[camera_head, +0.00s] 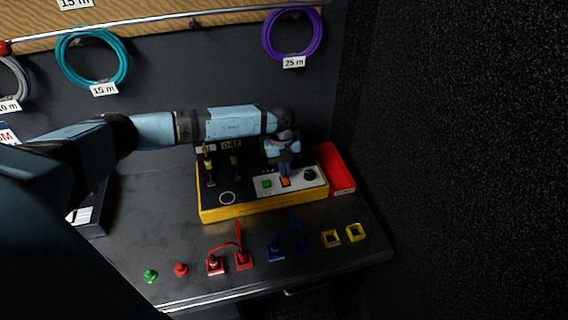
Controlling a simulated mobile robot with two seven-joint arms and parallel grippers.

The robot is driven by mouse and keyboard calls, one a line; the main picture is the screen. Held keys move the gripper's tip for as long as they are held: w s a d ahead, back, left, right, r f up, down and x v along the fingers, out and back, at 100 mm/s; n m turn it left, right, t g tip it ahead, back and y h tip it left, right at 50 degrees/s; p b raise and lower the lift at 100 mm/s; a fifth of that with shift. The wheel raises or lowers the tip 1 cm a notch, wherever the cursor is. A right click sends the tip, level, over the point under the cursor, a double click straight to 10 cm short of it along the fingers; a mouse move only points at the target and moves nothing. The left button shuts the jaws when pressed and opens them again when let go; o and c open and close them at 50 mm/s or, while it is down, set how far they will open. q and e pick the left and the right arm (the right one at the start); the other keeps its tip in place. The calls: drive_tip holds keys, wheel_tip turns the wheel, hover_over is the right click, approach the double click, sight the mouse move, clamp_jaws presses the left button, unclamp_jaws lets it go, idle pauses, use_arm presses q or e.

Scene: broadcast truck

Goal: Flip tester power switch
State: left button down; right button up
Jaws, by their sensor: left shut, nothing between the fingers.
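The tester is a yellow-edged box (243,211) with a dark and light top panel, standing on the dark bench. Its panel carries an orange-red switch (286,182), a green button (267,184) and a black knob (309,174). My left arm reaches in from the left, over the back of the tester. My left gripper (285,174) points down, shut and empty, with its tips right at the orange-red switch. Whether they touch it I cannot tell. The gripper hides part of the panel behind the switch. My right gripper is not in view.
A red tray (336,170) stands against the tester's right side. Along the bench front lie a green piece (150,275), red pieces (215,265), blue pieces (276,251) and yellow square frames (331,238). Coiled cables, teal (64,62) and purple (266,38), hang on the back wall.

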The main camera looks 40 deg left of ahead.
use_arm(q)
drive_tip(key=shift+w+a+f+g+h+b, duration=0.2)
drive_tip(key=shift+f+g+h+b, duration=0.2)
drive_tip(key=shift+f+g+h, duration=0.15)
drive_tip(key=shift+s+r, duration=0.1)
drive_tip(key=shift+s+d+p, duration=0.1)
drive_tip(key=shift+p, duration=0.2)
drive_tip(key=shift+s+d+r+p, duration=0.35)
drive_tip(key=shift+d+p, duration=0.1)
drive_tip(key=shift+p, duration=0.15)
drive_tip(key=shift+s+d+f, duration=0.1)
drive_tip(key=shift+d, duration=0.05)
